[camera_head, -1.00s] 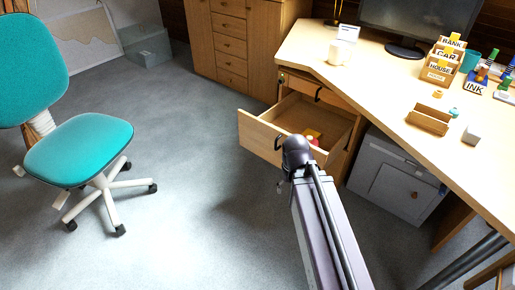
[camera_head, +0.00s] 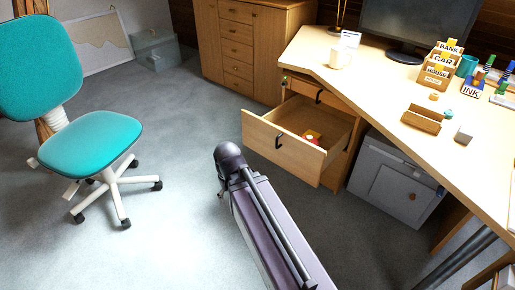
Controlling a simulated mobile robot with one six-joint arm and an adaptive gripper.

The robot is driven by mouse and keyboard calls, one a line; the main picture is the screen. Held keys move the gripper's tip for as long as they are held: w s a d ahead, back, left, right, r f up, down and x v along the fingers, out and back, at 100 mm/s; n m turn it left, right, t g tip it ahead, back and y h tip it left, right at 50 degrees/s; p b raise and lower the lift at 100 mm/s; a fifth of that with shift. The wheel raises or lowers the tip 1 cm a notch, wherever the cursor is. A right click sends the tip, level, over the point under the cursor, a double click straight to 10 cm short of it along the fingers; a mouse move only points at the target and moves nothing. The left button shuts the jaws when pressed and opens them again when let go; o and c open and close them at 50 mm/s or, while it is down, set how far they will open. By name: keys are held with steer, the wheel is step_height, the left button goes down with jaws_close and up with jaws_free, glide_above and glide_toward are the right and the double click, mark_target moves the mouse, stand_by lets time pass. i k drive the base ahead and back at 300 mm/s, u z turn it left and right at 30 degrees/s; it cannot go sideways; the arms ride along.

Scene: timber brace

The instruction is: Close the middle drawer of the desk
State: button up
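The middle drawer (camera_head: 300,158) of the wooden desk (camera_head: 385,88) is pulled well out, below the upper drawer (camera_head: 300,87). Its pale wood front has a dark handle (camera_head: 279,141). A small red and yellow item (camera_head: 312,136) lies inside it. My arm reaches up from the bottom of the head view, and its dark rounded joint is left of the drawer front and lower in the picture, apart from it. My gripper's fingers are hidden behind the arm; only a small piece shows beside the joint.
A teal swivel chair (camera_head: 90,145) stands at the left. A grey cabinet (camera_head: 392,180) is under the desk, right of the drawer. A wooden chest of drawers (camera_head: 245,45) stands behind. The grey floor (camera_head: 185,120) between chair and drawer is clear.

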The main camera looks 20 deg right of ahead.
mark_target(276, 136)
steer(key=u, duration=1.1)
steer(key=k, duration=0.9)
steer(key=z, duration=1.35)
steer(key=i, duration=1.5)
